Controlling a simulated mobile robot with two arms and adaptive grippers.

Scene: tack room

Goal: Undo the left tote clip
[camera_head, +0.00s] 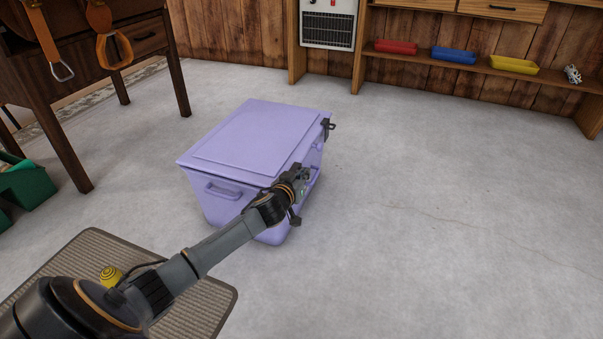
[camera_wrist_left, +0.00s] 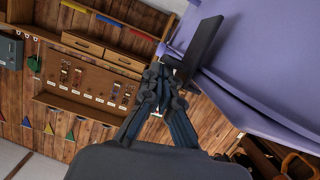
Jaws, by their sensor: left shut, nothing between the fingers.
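The lavender tote (camera_head: 250,140) stands on the floor in the middle of the head view with its lid down. One dark clip (camera_head: 328,126) shows at its far right end. My left gripper (camera_head: 300,178) is at the near end of the same side and hides much of that area. In the left wrist view the gripper's fingers (camera_wrist_left: 160,82) are shut and empty. A dark flat bar, the left clip (camera_wrist_left: 203,46), sticks out from the tote's lavender wall (camera_wrist_left: 250,60) right by the fingertips. I cannot tell whether they touch. My right gripper is not in view.
A ribbed mat (camera_head: 205,305) lies at the near left, partly under my arm. A dark wooden table (camera_head: 60,125) stands at the left, with a green box (camera_head: 25,187) near it. A shelf (camera_head: 480,64) with coloured trays is at the back. The floor right of the tote is clear.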

